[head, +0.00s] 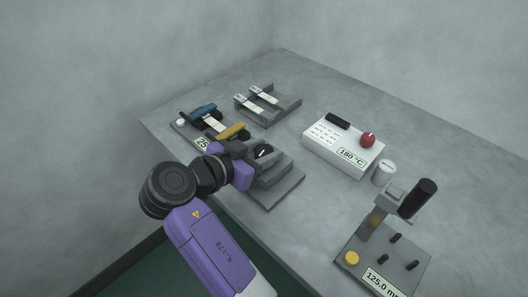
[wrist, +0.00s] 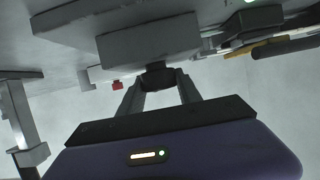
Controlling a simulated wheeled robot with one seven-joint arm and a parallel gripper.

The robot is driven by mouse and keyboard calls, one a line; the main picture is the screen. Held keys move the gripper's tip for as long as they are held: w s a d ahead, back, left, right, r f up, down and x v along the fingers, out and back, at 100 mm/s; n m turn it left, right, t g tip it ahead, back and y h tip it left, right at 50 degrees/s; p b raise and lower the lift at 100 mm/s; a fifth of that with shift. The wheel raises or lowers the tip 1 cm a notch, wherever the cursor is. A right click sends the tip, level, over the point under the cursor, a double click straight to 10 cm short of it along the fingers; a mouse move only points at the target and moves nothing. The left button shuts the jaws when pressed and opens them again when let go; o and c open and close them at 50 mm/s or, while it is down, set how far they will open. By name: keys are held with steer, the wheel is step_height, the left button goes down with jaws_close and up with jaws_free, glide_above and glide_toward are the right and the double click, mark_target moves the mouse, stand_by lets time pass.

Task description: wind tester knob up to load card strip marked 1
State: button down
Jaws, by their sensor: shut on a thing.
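The tester with a blue clamp (head: 203,110) and a yellow clamp (head: 231,132) stands at the back left in the head view. A pale card strip (head: 213,122) lies between the clamps; I cannot read its mark. The tester's display (head: 203,143) shows "25", partly hidden by my arm. My gripper (wrist: 158,83) is shut on a dark knob (wrist: 157,73) in the wrist view, just in front of a grey block (wrist: 150,42).
A grey rack (head: 285,106) with pale strips stands behind. A white box (head: 343,150) with a red knob (head: 368,140) reads 180 °C. A white cup-like cylinder (head: 384,173) stands beside it. A press (head: 362,230) with a black handle stands front right. Bare tabletop lies between them.

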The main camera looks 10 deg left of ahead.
stand_by(0.3)
steer(key=c, duration=0.8)
jaws_free()
steer(key=shift+v, duration=3.9)
